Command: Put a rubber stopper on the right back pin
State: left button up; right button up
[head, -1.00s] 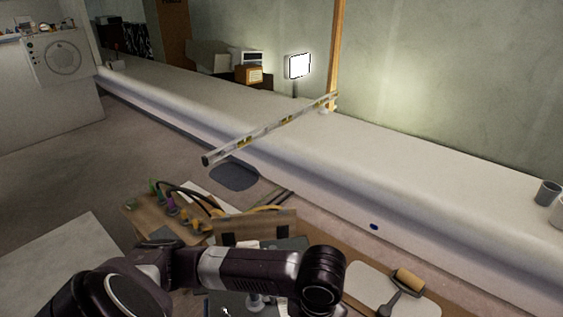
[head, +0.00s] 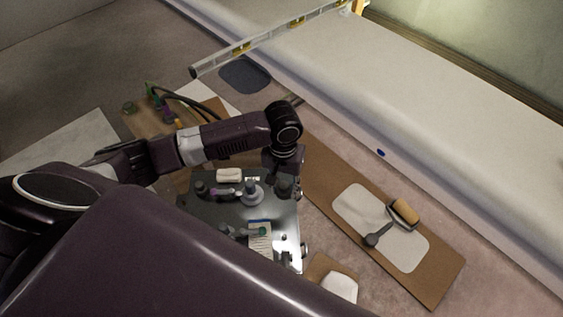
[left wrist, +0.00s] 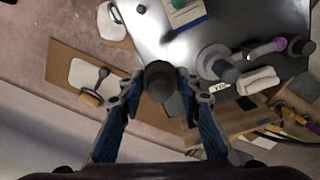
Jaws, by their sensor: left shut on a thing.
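My left gripper (head: 284,172) is over the far right corner of a shiny metal plate (head: 213,208). It is shut on a dark, round rubber stopper (left wrist: 159,80), which shows between the blue fingers in the left wrist view. In the head view the stopper (head: 285,188) is partly hidden below the gripper. I cannot tell whether it touches the plate or a pin; the right back pin is not visible beneath it. Another dark round piece (head: 201,187) is at the plate's far left corner. My right gripper is not in view.
On the plate are a pale disc with a grey knob (head: 251,191), a purple-handled tool (head: 226,193) and a notepad (head: 260,238). A white block (head: 229,175) lies at its far edge.

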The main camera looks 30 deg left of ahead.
pick_arm(q)
jog(key=shift+n, duration=0.7)
jog(key=w+a+f+b, duration=0.1)
jog(key=w+f, duration=0.1)
jog(key=w+a+f+b, duration=0.1)
jog(key=w+f+b, duration=0.1)
jog(key=f, duration=0.1)
jog(key=w+a+f+b, duration=0.2)
jog(key=f, duration=0.1)
jog(key=shift+w, duration=0.3)
jog(key=shift+r, duration=0.1)
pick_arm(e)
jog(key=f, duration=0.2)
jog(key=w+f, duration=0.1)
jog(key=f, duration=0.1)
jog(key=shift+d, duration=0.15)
pick_arm(q)
jog(key=shift+s+r+p, duration=0.1)
jog(key=shift+p, duration=0.35)
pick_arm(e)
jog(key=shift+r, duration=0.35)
pick_arm(q)
jog(key=shift+p, duration=0.35)
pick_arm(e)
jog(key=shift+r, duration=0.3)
